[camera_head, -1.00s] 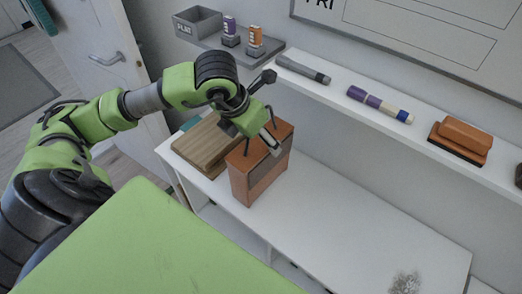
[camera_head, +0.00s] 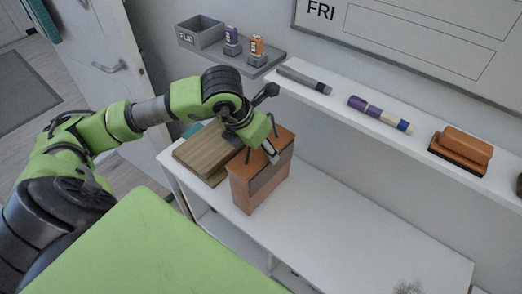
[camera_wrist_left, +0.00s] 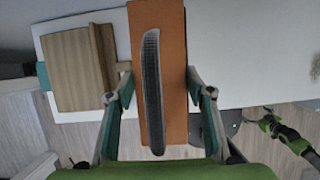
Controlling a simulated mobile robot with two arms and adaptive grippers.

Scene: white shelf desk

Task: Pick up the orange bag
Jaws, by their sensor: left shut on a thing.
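The orange bag (camera_head: 265,180), boxy with a dark brown side panel, stands upright on the white desk. My left gripper (camera_head: 262,154) comes down on its top from the left and is shut on it. In the left wrist view the bag's orange top (camera_wrist_left: 172,70) lies between the two fingers of my left gripper (camera_wrist_left: 160,95), with a long dark curved handle (camera_wrist_left: 153,95) along the middle. The fingertips' exact contact with the bag is hard to make out.
Wooden boards (camera_head: 203,150) lie close left of the bag. Above and behind, a white shelf (camera_head: 330,99) holds a dark marker, a purple-and-white marker (camera_head: 380,113) and a brown eraser (camera_head: 460,150). A grey ledge (camera_head: 230,58) carries a bin.

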